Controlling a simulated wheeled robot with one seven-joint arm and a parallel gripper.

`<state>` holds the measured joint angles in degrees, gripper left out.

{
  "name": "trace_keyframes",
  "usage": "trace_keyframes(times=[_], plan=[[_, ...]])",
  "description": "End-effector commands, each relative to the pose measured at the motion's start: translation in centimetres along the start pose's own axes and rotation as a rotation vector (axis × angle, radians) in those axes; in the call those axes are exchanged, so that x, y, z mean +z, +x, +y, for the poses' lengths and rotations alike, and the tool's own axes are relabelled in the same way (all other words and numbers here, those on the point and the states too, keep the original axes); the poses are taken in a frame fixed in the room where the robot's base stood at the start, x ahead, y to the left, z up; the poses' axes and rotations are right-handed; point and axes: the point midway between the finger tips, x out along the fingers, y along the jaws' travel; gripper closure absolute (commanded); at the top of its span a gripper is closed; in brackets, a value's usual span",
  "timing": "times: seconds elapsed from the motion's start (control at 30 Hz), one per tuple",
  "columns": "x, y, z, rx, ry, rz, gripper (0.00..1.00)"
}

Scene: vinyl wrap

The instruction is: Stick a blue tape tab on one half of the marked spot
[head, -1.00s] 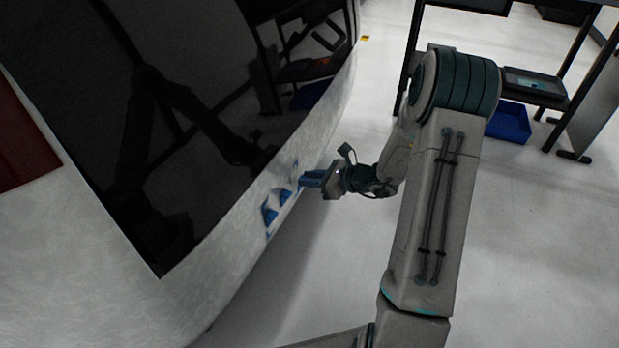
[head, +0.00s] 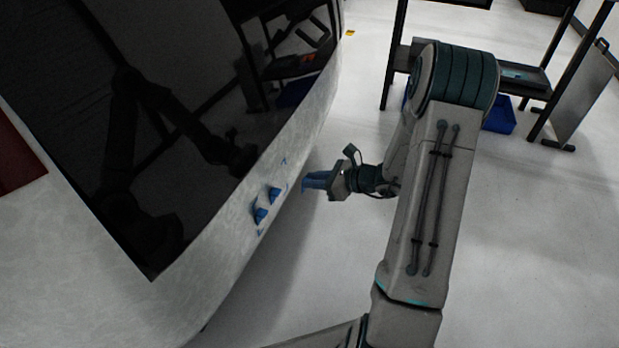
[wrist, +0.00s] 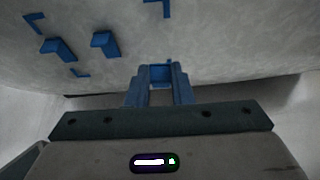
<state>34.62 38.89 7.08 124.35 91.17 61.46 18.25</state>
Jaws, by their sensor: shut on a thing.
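My gripper (head: 312,181) has blue fingers and is shut on a blue tape tab (wrist: 160,72), seen between the fingertips in the wrist view. In the head view the fingers hide the held tab. The gripper is just right of the pale curved panel (head: 225,235), with a gap between them. Two blue tabs stick on the panel, an upper one (head: 275,195) and a lower one (head: 260,215). Blue corner marks (wrist: 80,73) frame the spot around them. In the wrist view both stuck tabs lie left of my fingers.
A dark glossy window (head: 180,130) fills the panel's upper part and reflects my arm. A blue bin (head: 500,118) stands under a dark rack at the upper right. The pale floor (head: 530,240) on the right is clear.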

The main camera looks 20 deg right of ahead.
Motion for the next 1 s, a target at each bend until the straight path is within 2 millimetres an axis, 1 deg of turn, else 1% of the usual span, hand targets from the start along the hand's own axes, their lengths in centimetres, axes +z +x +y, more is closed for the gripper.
trace_keyframes(times=[0.43,0.8,0.9,1.0], plan=[[-0.9,-2.1,0.0,-0.001,0.001,0.001,1.0],[-1.0,-2.4,0.1,0.001,0.0,0.0,1.0],[-0.9,-2.4,0.1,0.0,0.0,0.0,1.0],[0.0,-2.5,0.1,-0.006,0.004,0.0,1.0]])
